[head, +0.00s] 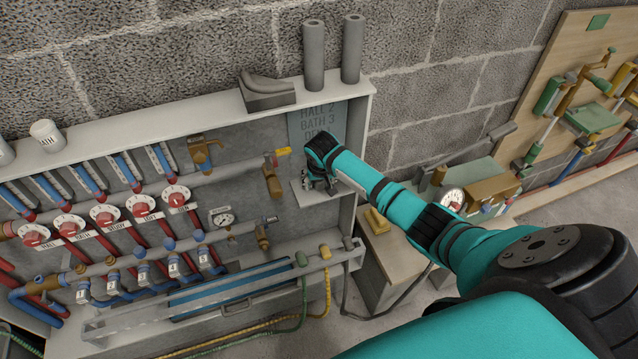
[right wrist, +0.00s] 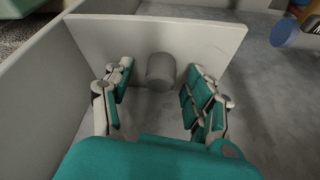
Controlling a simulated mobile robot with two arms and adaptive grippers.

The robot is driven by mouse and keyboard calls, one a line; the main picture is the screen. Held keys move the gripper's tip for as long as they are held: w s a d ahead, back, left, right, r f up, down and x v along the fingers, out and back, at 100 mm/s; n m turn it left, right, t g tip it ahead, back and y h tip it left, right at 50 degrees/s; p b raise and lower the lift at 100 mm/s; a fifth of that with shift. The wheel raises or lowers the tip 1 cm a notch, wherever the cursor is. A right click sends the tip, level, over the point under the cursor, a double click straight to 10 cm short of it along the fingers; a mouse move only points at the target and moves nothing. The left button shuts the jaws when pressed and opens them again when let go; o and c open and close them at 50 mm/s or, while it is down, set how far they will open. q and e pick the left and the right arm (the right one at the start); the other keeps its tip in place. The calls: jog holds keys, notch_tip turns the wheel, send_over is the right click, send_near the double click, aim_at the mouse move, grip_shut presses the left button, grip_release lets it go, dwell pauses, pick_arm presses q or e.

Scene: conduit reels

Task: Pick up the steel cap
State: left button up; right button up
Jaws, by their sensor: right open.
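The steel cap is a small plain grey cylinder (right wrist: 160,70) in the right wrist view, at the small pale shelf (right wrist: 100,32). My right gripper (right wrist: 158,92) is open, with one finger on each side of the cap; both fingers look apart from it. In the head view my right gripper (head: 318,184) is at the same small shelf (head: 301,197) inside the right end of the wall cabinet. There the gripper hides the cap. My left gripper is not in view.
The cabinet's right side wall (head: 357,140) stands close beside my gripper. A yellow-handled valve (head: 283,152) is just left of the shelf. A grey sign (head: 308,120) is behind. Two grey tubes (head: 314,55) stand on the cabinet top. A clear trough (head: 200,297) runs below.

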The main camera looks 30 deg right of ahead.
jog(key=shift+c, duration=0.3)
jog(key=shift+s, duration=0.1)
grip_shut()
jog(key=shift+r, duration=0.1)
